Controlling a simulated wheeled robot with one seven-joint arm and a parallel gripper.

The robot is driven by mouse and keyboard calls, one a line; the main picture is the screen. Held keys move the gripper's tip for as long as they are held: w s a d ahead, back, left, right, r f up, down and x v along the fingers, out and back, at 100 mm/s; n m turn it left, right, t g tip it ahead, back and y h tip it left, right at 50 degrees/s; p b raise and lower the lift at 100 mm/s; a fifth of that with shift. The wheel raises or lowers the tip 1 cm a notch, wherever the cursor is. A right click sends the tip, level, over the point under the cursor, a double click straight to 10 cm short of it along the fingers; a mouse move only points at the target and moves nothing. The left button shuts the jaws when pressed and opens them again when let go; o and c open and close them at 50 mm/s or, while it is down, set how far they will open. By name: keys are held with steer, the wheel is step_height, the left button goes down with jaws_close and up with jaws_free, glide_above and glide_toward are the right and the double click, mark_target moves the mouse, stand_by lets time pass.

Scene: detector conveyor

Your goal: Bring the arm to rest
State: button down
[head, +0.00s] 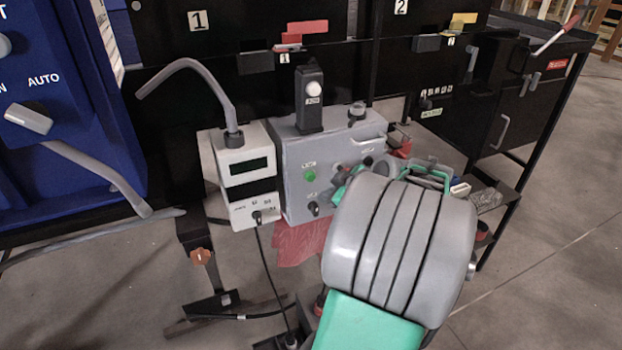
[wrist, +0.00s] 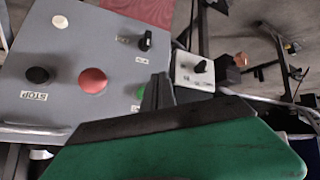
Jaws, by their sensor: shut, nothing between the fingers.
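My gripper (wrist: 158,92) shows in the wrist view with its dark fingers together and nothing between them. The fingertips are in front of the grey control box (wrist: 200,25), beside a green button (wrist: 138,92) that they partly cover. I cannot tell whether they touch the box. In the head view my grey and green arm reaches toward the right side of the same control box (head: 300,150). My arm hides the fingers and part of the box front there.
The box carries a red button (wrist: 93,80), a black one (wrist: 38,75) and a knob (wrist: 146,40). A white meter box (head: 240,155) stands left of it. A blue cabinet (head: 75,130) is at far left. Open floor (head: 560,220) lies at right.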

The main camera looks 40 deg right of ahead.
steer(key=w+a+r+m+g+p, duration=0.1)
steer(key=a+r+g+p, duration=0.15)
steer(key=a, duration=0.75)
steer(key=a+r+g+p, duration=0.1)
steer(key=a+r+p, duration=0.25)
steer(key=a, duration=0.55)
steer(key=s+a+r+m+g+p, duration=0.2)
steer(key=s+a+p, duration=0.3)
steer(key=s+a, duration=0.4)
steer(key=a+r+m, duration=0.1)
steer(key=a, duration=0.2)
steer(key=shift+s+g, duration=0.35)
